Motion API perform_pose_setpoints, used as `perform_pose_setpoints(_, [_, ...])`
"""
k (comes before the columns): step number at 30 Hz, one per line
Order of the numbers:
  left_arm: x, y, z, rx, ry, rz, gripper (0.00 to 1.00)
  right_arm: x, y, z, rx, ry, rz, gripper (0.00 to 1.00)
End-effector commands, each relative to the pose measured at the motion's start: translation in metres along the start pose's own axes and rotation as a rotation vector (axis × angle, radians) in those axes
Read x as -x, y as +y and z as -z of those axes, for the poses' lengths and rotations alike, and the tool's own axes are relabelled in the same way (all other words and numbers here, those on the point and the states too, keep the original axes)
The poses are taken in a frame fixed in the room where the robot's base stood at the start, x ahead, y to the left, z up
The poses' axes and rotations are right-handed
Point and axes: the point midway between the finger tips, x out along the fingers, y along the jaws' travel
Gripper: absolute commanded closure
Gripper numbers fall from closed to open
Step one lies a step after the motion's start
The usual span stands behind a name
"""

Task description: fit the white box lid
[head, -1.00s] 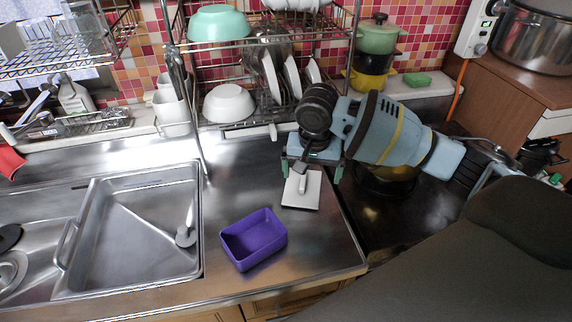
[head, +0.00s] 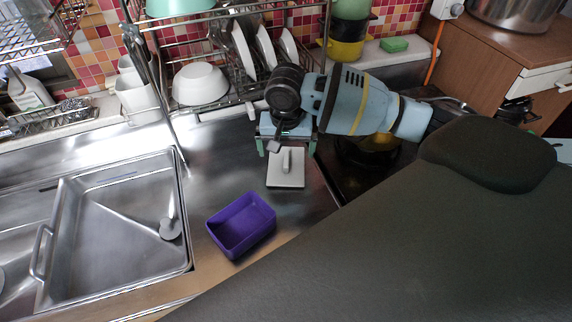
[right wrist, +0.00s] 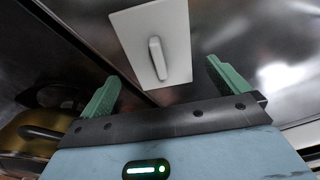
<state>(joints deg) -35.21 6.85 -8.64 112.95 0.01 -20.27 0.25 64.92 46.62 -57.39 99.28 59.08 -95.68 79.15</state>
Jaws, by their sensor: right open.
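The white box lid (head: 286,171) lies flat on the steel counter, with a raised bar handle on top. It also shows in the right wrist view (right wrist: 172,30), its handle upright in the picture. My right gripper (head: 285,148) is open and empty just behind the lid in the head view. In the right wrist view its two green fingers (right wrist: 165,85) are spread wide, with the lid's handle between and beyond them, not touched. An open purple box (head: 241,225) sits on the counter in front and left of the lid. My left gripper is not in view.
A steel sink (head: 115,225) with a brush (head: 171,220) lies left of the box. A dish rack (head: 240,75) with a white bowl (head: 200,84) and plates stands behind. A dark stove (head: 355,165) adjoins the counter on the right.

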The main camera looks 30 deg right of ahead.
Motion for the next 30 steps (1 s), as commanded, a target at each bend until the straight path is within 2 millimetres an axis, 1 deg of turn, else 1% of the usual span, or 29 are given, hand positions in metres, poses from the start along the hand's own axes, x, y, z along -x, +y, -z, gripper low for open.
perform_pose_setpoints(1, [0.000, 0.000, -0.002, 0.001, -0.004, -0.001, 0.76, -0.009, 0.001, -0.001, -0.001, -0.004, -0.004, 0.00])
perform_pose_setpoints(3, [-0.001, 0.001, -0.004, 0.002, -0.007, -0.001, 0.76, -0.020, 0.001, -0.003, 0.000, -0.004, -0.005, 0.00])
perform_pose_setpoints(7, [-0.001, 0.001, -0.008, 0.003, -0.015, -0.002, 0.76, -0.037, 0.001, -0.003, -0.001, -0.003, -0.003, 0.00])
perform_pose_setpoints(11, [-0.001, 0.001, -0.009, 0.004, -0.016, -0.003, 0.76, -0.044, 0.001, -0.003, 0.000, 0.000, -0.001, 0.00])
perform_pose_setpoints(17, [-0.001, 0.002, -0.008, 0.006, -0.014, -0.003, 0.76, -0.043, 0.001, -0.002, 0.000, 0.001, 0.000, 0.00])
perform_pose_setpoints(18, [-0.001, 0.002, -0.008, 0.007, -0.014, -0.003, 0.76, -0.043, 0.001, -0.002, 0.000, 0.001, 0.000, 0.01])
perform_pose_setpoints(20, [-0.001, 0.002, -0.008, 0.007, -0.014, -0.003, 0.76, -0.043, 0.001, -0.003, 0.000, 0.001, 0.000, 0.09])
perform_pose_setpoints(26, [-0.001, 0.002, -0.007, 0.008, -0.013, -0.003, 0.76, -0.043, 0.001, -0.003, 0.000, 0.000, 0.000, 0.35])
perform_pose_setpoints(30, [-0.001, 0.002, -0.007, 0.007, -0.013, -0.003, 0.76, -0.043, 0.001, -0.003, 0.000, 0.000, 0.000, 0.36])
